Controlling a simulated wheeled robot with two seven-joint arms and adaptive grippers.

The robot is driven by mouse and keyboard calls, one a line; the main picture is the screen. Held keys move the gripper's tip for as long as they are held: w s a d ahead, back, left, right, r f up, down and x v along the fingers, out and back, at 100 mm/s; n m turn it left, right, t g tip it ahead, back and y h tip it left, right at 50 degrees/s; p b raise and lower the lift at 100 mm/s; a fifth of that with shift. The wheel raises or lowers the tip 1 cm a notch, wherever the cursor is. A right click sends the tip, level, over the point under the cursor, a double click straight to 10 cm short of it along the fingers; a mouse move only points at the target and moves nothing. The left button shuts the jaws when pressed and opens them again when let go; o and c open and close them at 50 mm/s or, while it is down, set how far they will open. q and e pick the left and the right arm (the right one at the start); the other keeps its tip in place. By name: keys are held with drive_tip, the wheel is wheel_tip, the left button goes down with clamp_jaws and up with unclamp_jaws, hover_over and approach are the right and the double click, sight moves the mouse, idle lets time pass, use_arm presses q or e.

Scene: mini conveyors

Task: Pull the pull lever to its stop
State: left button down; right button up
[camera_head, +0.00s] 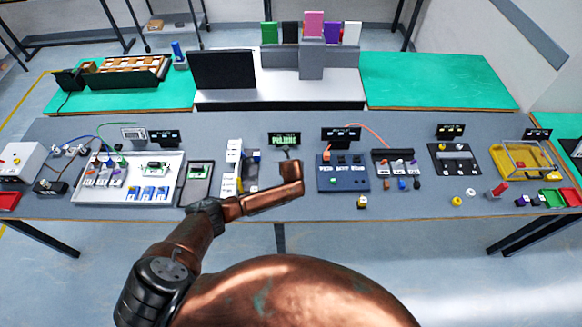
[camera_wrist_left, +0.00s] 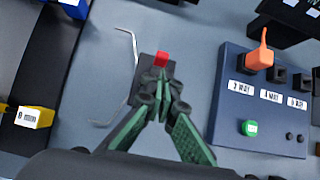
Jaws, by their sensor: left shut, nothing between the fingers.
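The pull lever shows in the wrist view as a red tip (camera_wrist_left: 161,58) on a dark base. My left gripper (camera_wrist_left: 160,84) is shut, its two green-padded fingers meeting at the tips right beside the red tip. Nothing shows between the fingers. The fingertips cover part of the lever and base; I cannot tell whether they touch the red tip. In the head view my copper wrist hides the lever and my gripper. A small display (camera_head: 284,139) behind it reads "PULLING" in green. My right gripper is in neither view.
Right of the lever stands a blue panel (camera_head: 341,182) with labelled ports and an orange plug (camera_wrist_left: 259,57). A thin white bent line (camera_wrist_left: 132,75) lies left of the lever.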

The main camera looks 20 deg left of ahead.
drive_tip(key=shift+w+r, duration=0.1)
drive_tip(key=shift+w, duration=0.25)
use_arm(q)
drive_tip(key=shift+r, duration=0.1)
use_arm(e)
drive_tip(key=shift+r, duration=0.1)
use_arm(q)
drive_tip(key=p+v, duration=0.3)
drive_tip(key=v, duration=1)
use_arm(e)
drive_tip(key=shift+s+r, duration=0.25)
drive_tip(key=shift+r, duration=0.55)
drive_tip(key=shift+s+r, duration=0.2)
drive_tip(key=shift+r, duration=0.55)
use_arm(q)
drive_tip(key=shift+s+d, duration=0.1)
drive_tip(key=shift+d, duration=0.1)
